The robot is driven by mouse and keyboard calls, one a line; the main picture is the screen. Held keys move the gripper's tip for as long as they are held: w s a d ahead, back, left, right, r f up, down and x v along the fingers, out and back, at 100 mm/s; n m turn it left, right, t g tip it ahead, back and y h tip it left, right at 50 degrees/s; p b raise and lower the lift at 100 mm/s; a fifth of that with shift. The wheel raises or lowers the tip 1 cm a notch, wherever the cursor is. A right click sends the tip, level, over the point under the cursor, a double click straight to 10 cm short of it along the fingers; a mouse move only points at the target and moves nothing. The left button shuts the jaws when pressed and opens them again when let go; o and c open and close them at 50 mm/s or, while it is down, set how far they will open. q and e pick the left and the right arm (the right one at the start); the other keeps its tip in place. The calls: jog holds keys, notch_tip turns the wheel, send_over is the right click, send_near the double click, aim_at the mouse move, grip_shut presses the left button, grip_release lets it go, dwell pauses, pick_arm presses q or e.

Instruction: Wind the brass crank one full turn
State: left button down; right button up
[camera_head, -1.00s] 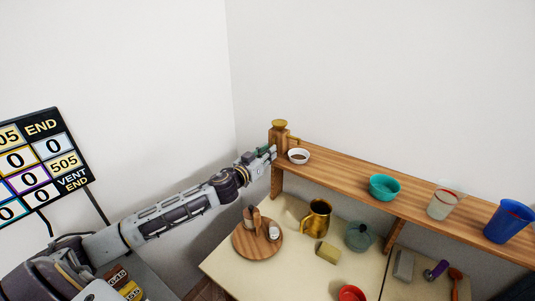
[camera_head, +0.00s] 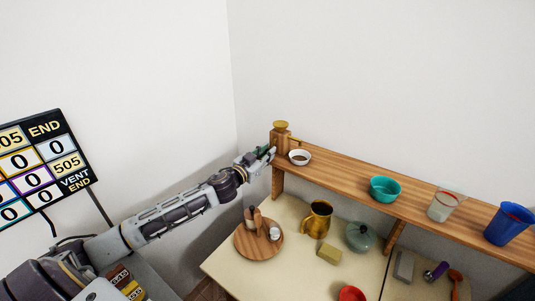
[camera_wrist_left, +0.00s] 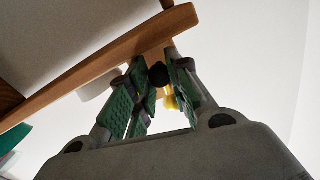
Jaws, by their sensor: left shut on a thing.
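A wooden mill (camera_head: 280,139) with a brass top (camera_head: 281,125) stands at the left end of the shelf. A short brass piece (camera_head: 293,139) sticks out at its right side. My left gripper (camera_head: 268,154) reaches in from the left, close beside the mill at the shelf's end. In the left wrist view the green-padded fingers are closed around a dark round knob (camera_wrist_left: 157,76), with a yellow brass part (camera_wrist_left: 170,101) just past it. I take this knob to be the crank's; the crank arm is mostly hidden by the gripper. My right gripper is out of view.
A white bowl (camera_head: 300,157) stands on the wooden shelf (camera_head: 340,170) right beside the mill. A teal bowl (camera_head: 385,188), a clear cup (camera_head: 442,206) and a blue cup (camera_head: 508,223) stand farther right. Below are a round wooden tray (camera_head: 250,251) and a brass pitcher (camera_head: 318,219).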

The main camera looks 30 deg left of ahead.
pick_arm(q)
jog(key=m+p, duration=0.1)
jog(key=m, duration=0.2)
jog(key=a+r+m+p, duration=0.1)
jog(key=m, duration=0.2)
jog(key=a+m+p, duration=0.1)
jog(key=m, duration=0.1)
jog(key=shift+w+a+r+m, duration=0.2)
jog(key=shift+r+m, duration=0.2)
jog(key=d+r+m+p, duration=0.1)
jog(key=r+m+p, duration=0.1)
jog(key=m, duration=1)
jog(key=d+r+m+p, duration=0.2)
jog(key=r+m+p, duration=0.1)
jog(key=m, duration=0.9)
jog(key=shift+s+r, duration=0.15)
jog(key=shift+s, duration=0.15)
jog(key=shift+d+m, duration=0.1)
jog(key=shift+m, duration=0.2)
jog(key=c, duration=1.6)
grip_release()
jog(key=o, duration=0.3)
jog(key=shift+r, duration=0.1)
